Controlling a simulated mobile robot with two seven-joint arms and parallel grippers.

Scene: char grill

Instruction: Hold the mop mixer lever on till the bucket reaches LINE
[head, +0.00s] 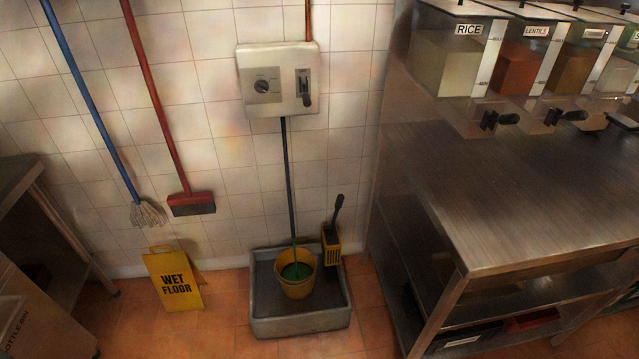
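The mop mixer is a pale metal panel (278,78) on the tiled wall, with a round dial (262,86) on its left. Its lever (304,88) is on the right side of the panel, with a dark handle pointing down. A dark hose (288,180) runs from the panel down into the yellow bucket (297,287). The bucket stands in a grey floor basin and has green inside. The LINE mark cannot be made out. Neither of my grippers is in view.
A yellow wet floor sign (175,280) stands left of the basin (301,322). A yellow wringer (331,245) is at the basin's back right. A blue mop (95,100) and red broom (160,100) hang on the left. A steel counter (520,190) with food dispensers fills the right.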

